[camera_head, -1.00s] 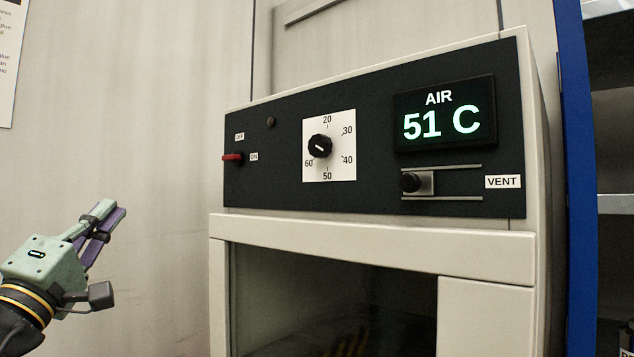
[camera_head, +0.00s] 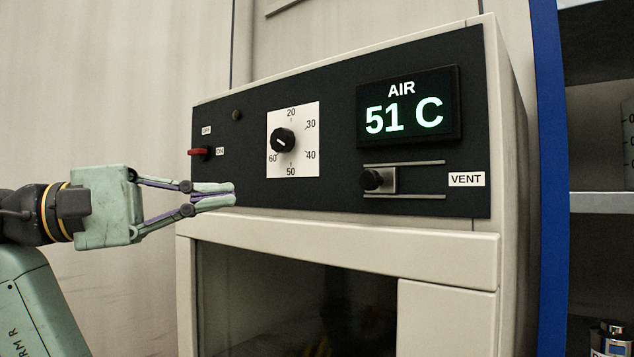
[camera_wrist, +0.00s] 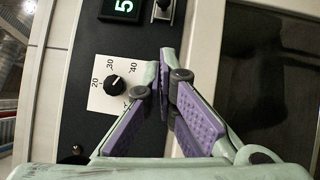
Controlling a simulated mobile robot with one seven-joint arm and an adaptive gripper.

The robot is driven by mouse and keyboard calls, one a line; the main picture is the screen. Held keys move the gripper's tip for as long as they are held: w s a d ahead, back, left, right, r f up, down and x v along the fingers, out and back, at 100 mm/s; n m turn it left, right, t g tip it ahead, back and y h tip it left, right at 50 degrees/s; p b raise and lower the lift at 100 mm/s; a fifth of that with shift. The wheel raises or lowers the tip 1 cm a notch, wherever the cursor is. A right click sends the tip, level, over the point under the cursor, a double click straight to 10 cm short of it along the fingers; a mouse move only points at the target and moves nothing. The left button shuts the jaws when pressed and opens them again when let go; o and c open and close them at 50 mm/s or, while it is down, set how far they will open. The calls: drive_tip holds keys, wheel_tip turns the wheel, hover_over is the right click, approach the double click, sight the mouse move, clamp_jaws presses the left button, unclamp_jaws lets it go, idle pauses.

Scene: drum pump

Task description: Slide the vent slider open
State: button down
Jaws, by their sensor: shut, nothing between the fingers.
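The vent slider is a black knob (camera_head: 372,180) on a small metal plate, set between two horizontal rails. It sits at the left end of the rails, with the VENT label (camera_head: 466,180) to the right. My gripper (camera_head: 234,194) is shut and empty, pointing right in front of the panel's lower left, below the red switch. It is well left of the slider and apart from it. In the wrist view the closed fingertips (camera_wrist: 165,52) show beside the dial, and the slider knob (camera_wrist: 163,6) is partly cut off at the top edge.
The dark panel also carries a dial (camera_head: 283,140), a red switch (camera_head: 199,152) at ON and a display (camera_head: 408,108) reading AIR 51 C. A dark window (camera_head: 290,300) lies below. A blue-edged shelf (camera_head: 548,180) stands at the right.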

sight(375, 180)
drive_tip(key=shift+s+d+p+x, duration=0.15)
drive_tip(key=shift+s+p+x, duration=0.45)
drive_tip(key=shift+x, duration=1.55)
drive_tip(key=shift+s+d+p+x, duration=0.25)
drive_tip(key=shift+p+x, duration=0.65)
drive_tip(key=shift+x, duration=1.25)
drive_tip(key=shift+s+d+p+x, duration=0.1)
drive_tip(key=shift+s+p+x, duration=0.5)
drive_tip(key=shift+x, duration=1.55)
drive_tip(key=shift+w+r, duration=0.15)
